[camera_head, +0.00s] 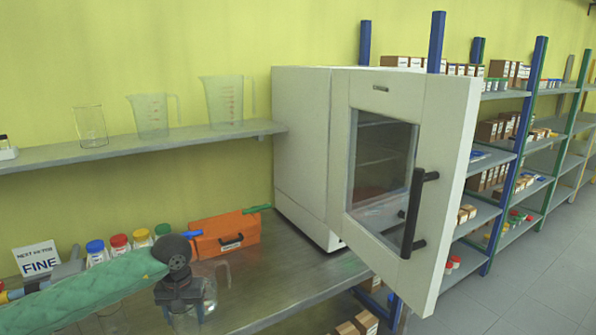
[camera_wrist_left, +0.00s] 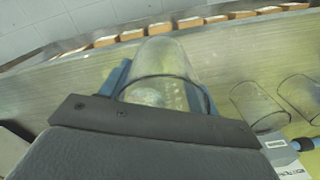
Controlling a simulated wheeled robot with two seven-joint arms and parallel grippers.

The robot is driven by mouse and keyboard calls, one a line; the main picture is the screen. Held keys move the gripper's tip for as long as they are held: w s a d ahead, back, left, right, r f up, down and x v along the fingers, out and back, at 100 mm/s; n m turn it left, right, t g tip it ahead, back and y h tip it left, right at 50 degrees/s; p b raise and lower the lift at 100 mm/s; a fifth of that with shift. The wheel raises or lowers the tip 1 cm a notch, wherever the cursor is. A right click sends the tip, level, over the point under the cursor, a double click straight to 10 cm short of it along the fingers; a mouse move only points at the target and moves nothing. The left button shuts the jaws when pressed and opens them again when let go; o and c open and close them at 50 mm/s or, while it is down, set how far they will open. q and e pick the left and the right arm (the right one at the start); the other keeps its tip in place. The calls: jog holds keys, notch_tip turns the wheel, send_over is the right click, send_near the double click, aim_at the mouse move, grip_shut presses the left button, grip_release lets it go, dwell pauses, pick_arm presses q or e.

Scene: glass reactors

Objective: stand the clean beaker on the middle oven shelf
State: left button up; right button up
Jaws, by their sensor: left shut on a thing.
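A clear glass beaker (camera_head: 192,318) is held in my left gripper (camera_head: 182,292), low over the bench at the bottom of the head view. In the left wrist view, the beaker (camera_wrist_left: 165,62) sits between the blue fingers, which are shut on it. Whether its base touches the bench I cannot tell. The white oven (camera_head: 301,150) stands on the bench to the right. Its door (camera_head: 455,140) is swung open toward me. The oven shelves (camera_head: 380,157) show only dimly through the door window. My right gripper is not in view.
An orange toolbox (camera_head: 222,237) and several colour-capped bottles (camera_head: 119,245) stand at the back of the bench. A wall shelf (camera_head: 190,136) carries a beaker (camera_head: 91,126) and two jugs. More glassware (camera_wrist_left: 257,105) stands beside the held beaker. The open door juts past the bench edge.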

pick_arm(q)
jog(key=s+d+f+m, duration=0.1)
jog(key=s+d+f, duration=0.4)
jog(key=d+f, duration=0.1)
jog(key=shift+s+d+f, duration=0.25)
jog(key=shift+s+d, duration=0.15)
jog(key=shift+d, duration=0.45)
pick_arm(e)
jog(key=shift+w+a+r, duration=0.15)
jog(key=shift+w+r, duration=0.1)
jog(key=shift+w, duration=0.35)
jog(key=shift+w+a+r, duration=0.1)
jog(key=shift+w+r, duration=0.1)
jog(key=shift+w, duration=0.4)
